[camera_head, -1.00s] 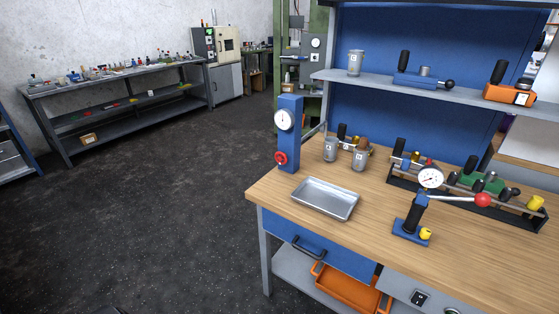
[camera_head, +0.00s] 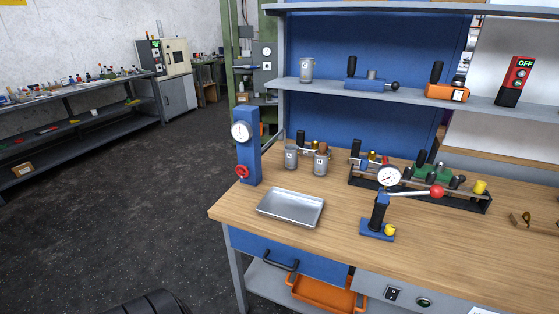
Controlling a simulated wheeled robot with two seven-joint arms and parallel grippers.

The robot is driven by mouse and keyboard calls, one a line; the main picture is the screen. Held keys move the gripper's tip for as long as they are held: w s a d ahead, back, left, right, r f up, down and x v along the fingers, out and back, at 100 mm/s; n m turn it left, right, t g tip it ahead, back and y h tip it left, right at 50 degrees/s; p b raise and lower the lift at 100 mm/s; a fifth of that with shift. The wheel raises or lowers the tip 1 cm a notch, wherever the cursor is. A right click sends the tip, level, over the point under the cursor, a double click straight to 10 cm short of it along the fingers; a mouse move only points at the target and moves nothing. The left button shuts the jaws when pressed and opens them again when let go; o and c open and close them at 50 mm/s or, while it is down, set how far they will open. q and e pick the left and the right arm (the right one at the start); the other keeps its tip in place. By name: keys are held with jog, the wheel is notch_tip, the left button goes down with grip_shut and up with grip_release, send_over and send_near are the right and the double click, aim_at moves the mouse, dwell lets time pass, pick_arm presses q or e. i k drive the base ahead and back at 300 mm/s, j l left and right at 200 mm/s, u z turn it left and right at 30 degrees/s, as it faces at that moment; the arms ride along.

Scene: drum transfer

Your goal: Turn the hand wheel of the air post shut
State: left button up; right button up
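The air post (camera_head: 252,151) is a blue upright column at the left back corner of the wooden workbench. A round white gauge (camera_head: 240,131) sits on its upper front. The red hand wheel (camera_head: 242,172) is low on its left-facing side, above the bench's left edge. Nothing touches the wheel. I cannot tell from here how far it is turned. Neither of my grippers shows in the head view.
A metal tray (camera_head: 291,208), two grey cups and a gauge pump (camera_head: 378,217) with a red-knobbed lever stand on the workbench (camera_head: 330,245). A shelf (camera_head: 400,95) hangs above. Dark floor (camera_head: 120,220) lies open to the left.

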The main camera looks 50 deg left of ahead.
aim_at(243, 169)
jog(key=j+z, duration=0.15)
jog(key=j, duration=0.3)
jog(key=k+j+z, duration=0.2)
jog(key=j, duration=0.2)
jog(key=j+z, duration=0.15)
jog(key=j, duration=0.3)
jog(key=j+z, duration=0.15)
jog(key=j, duration=0.3)
jog(key=k+j+z, duration=0.15)
jog(key=j, duration=0.2)
jog(key=k+j+z, duration=0.2)
jog(key=j, duration=0.2)
